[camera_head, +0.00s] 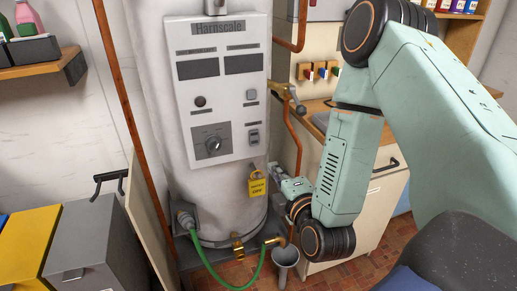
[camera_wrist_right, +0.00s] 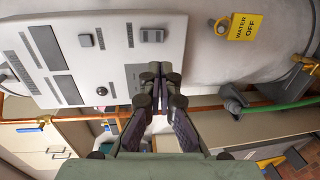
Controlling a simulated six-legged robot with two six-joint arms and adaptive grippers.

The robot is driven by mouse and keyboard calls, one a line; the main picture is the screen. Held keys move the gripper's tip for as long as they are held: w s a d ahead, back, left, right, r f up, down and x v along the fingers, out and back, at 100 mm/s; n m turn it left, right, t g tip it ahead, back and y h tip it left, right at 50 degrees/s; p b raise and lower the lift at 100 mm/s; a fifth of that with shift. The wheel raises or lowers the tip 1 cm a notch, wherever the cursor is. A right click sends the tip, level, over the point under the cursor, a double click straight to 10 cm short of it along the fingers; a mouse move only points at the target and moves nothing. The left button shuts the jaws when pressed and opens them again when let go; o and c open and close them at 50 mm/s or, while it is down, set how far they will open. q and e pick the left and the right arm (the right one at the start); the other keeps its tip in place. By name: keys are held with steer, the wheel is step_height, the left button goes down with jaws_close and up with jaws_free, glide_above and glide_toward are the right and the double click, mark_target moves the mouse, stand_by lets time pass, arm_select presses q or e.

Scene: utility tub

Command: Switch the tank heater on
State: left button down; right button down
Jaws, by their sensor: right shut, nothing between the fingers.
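The white tank (camera_head: 222,195) carries a pale control panel (camera_head: 228,125) marked Harnscale. On it are a rocker switch (camera_head: 253,137), a grey button (camera_head: 251,94), a dark round part (camera_head: 200,101) and a rotary dial (camera_head: 213,146). The wrist view also shows the rocker switch (camera_wrist_right: 152,36) and the grey button (camera_wrist_right: 85,40); the fingers partly cover the dial there. My right gripper (camera_head: 273,169) is shut and empty, below and right of the rocker switch, beside the yellow WATER OFF tag (camera_head: 257,187). The switch's position is too small to read. My left gripper is out of view.
Copper pipes (camera_head: 120,85) run on both sides of the tank. A green hose (camera_head: 222,280) and a funnel (camera_head: 286,254) are at its foot. A counter with a cabinet (camera_head: 376,205) stands at the right. Yellow (camera_head: 30,245) and grey bins (camera_head: 88,245) stand at the left.

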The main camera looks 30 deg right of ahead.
mark_target(254, 144)
steer(key=b+x, duration=0.2)
steer(key=x, duration=1)
steer(key=shift+w+f, duration=0.1)
steer(key=shift+w, duration=0.2)
steer(key=shift+w+f+t+b, duration=0.25)
steer(key=shift+t+b, duration=0.05)
steer(key=shift+b, duration=0.35)
steer(key=shift+w+r, duration=0.1)
steer(key=shift+r, duration=0.05)
